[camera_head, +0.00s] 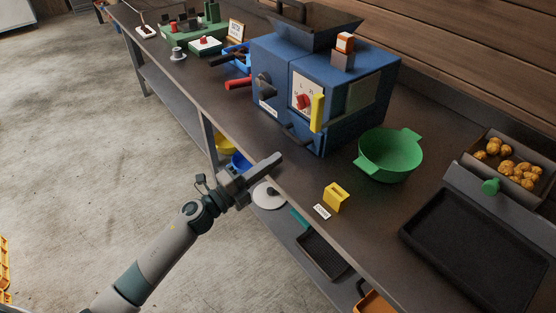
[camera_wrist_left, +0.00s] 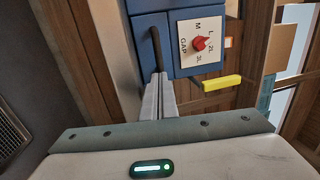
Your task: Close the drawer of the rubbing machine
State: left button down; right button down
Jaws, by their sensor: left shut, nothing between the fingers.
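The blue rubbing machine (camera_head: 275,65) stands on the bench and also shows in the left wrist view (camera_wrist_left: 152,22). Its front has a white dial plate with a red knob (camera_head: 303,101) and a yellow handle (camera_head: 317,112). A dark bar handle (camera_head: 299,136) sits low on the front; in the wrist view a dark bar (camera_wrist_left: 155,48) shows just beyond my fingertips. I cannot tell how far any drawer stands out. My left gripper (camera_head: 279,158) is shut and empty, at the bench's front edge, before the machine's lower front. My right gripper is not in view.
A green pot (camera_head: 391,153) stands right of the machine. A yellow stand (camera_head: 336,196) and a small label card lie near the front edge. A black tray (camera_head: 465,245) and a crate of chestnuts are at right. A red handle (camera_head: 239,84) juts out at the machine's left.

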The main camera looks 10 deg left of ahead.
pick_arm(q)
jog(key=b+v, duration=0.1)
jog(key=v, duration=0.7)
jog(key=shift+b, duration=0.35)
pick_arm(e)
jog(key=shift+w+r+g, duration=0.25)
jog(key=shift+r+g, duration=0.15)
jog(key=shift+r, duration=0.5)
pick_arm(q)
jog(key=shift+a, duration=0.15)
